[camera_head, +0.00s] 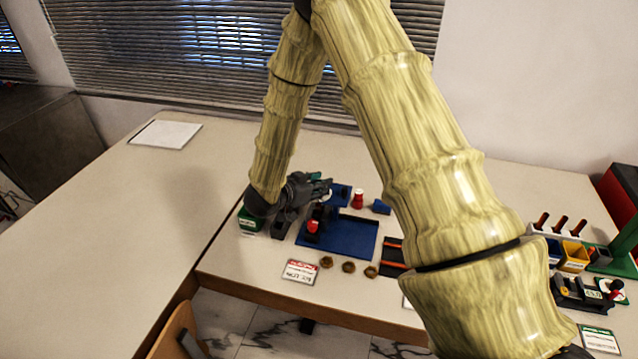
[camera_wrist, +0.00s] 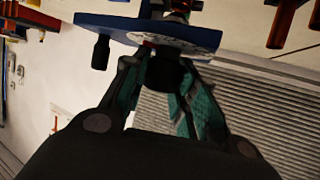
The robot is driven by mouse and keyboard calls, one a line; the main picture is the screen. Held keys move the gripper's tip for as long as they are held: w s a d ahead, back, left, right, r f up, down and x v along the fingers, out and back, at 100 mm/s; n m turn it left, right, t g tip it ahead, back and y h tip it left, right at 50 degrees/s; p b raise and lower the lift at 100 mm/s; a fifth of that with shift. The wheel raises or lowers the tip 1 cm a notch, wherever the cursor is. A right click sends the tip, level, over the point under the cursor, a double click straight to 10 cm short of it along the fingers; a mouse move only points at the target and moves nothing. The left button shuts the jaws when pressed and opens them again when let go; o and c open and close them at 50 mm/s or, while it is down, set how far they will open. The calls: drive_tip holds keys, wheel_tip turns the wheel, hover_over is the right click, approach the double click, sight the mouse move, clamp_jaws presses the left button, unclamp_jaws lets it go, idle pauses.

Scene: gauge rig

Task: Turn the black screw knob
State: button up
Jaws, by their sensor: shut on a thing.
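My gripper (camera_head: 316,189) reaches in from the left at the blue gauge rig, whose blue base (camera_head: 352,236) lies on the table. In the wrist view my gripper (camera_wrist: 165,74) has its green-padded fingers on either side of a black knob (camera_wrist: 168,72) and is shut on it. This knob sits against a blue plate (camera_wrist: 135,27) with a round pale dial edge. A second black knob (camera_wrist: 101,52) sticks out of the same plate, apart from my fingers. In the head view my gripper and arm hide the held knob.
A red knob (camera_head: 312,227), a red-topped piece (camera_head: 357,199) and a blue block (camera_head: 381,207) are close by. Several brass nuts (camera_head: 348,267) and a label card (camera_head: 300,270) lie in front. The left table (camera_head: 110,220) is mostly clear.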

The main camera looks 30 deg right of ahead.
drive_tip(key=m+g, duration=0.4)
drive_tip(key=g, duration=0.1)
drive_tip(key=shift+w+m+h, duration=0.1)
drive_tip(key=shift+m+h, duration=0.2)
drive_tip(key=m+g+y, duration=0.1)
drive_tip(key=m+g, duration=0.1)
drive_tip(key=g, duration=0.1)
drive_tip(key=m+g+y+b, duration=0.1)
drive_tip(key=m+g, duration=0.2)
drive_tip(key=shift+f, duration=0.1)
drive_tip(key=m+g+y+b, duration=0.2)
drive_tip(key=m+g+y, duration=0.2)
drive_tip(key=m+y, duration=0.1)
drive_tip(key=shift+d+m, duration=0.1)
drive_tip(key=shift+m, duration=0.3)
drive_tip(key=m+y, duration=0.1)
drive_tip(key=m+g+y, duration=0.1)
drive_tip(key=m+y, duration=0.1)
drive_tip(key=shift+r+g+p, duration=0.25)
drive_tip(key=shift+g+p, duration=0.05)
drive_tip(key=shift+p, duration=0.05)
drive_tip(key=shift+m+y+p, duration=0.4)
drive_tip(key=shift+m+y, duration=0.4)
drive_tip(key=shift+y, duration=0.2)
drive_tip(key=o, duration=1)
drive_tip(key=shift+f, duration=0.1)
drive_tip(key=shift+o, duration=0.2)
